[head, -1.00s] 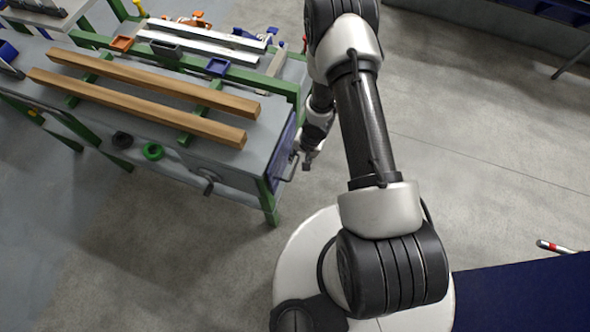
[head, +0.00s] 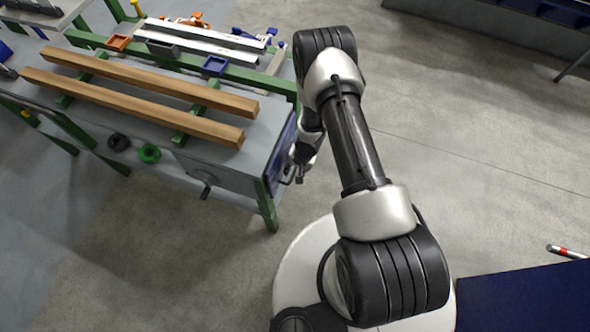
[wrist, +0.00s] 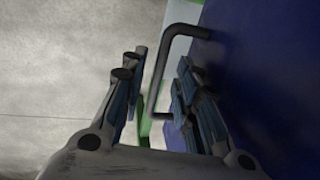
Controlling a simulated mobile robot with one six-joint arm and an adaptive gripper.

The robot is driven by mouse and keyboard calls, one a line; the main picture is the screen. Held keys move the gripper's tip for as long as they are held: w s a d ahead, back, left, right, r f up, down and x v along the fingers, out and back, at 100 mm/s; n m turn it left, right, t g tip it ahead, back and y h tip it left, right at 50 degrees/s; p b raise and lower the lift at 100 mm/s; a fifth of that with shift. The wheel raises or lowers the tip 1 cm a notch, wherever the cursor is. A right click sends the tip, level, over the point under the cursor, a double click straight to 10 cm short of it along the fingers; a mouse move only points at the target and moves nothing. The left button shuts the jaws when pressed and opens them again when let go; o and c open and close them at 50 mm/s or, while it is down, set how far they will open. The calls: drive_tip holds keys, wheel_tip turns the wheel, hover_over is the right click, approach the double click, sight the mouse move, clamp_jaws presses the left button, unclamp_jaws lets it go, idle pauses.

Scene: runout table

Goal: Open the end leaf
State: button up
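The end leaf (head: 281,153) is a dark blue panel hanging down at the right end of the runout table (head: 262,133). In the wrist view the blue leaf (wrist: 262,75) fills the right side. A dark bent bar handle (wrist: 160,75) stands out from it. My gripper (wrist: 158,85) is open, with one finger on each side of the handle bar. From these frames I cannot tell whether either finger touches it. In the head view my gripper (head: 294,178) is small and partly hidden by my arm, close beside the leaf.
Two wooden beams (head: 140,90) and pale metal bars (head: 205,40) lie on the table top. A knob or crank (head: 206,186) is on the table's front side. A dark blue surface (head: 525,292) is at lower right.

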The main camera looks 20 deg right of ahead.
clamp_jaws()
idle(0.5)
drive_tip(key=shift+r, duration=0.1)
drive_tip(key=s+d+r+g+h+b, duration=0.2)
drive_tip(key=s+d+r+g+h, duration=0.1)
drive_tip(key=r+h, duration=0.3)
drive_tip(key=s+d+r+g+h+b, duration=0.1)
drive_tip(key=s+d+r+g+h, duration=0.2)
drive_tip(key=d+r+g+h, duration=0.3)
wheel_tip(320, 180, up, 5)
drive_tip(key=shift+s+d+r+b, duration=0.2)
drive_tip(key=shift+s+d+b, duration=0.05)
drive_tip(key=shift+s+b, duration=0.15)
drive_tip(key=shift+c, duration=2.4)
unclamp_jaws()
drive_tip(key=o, duration=0.6)
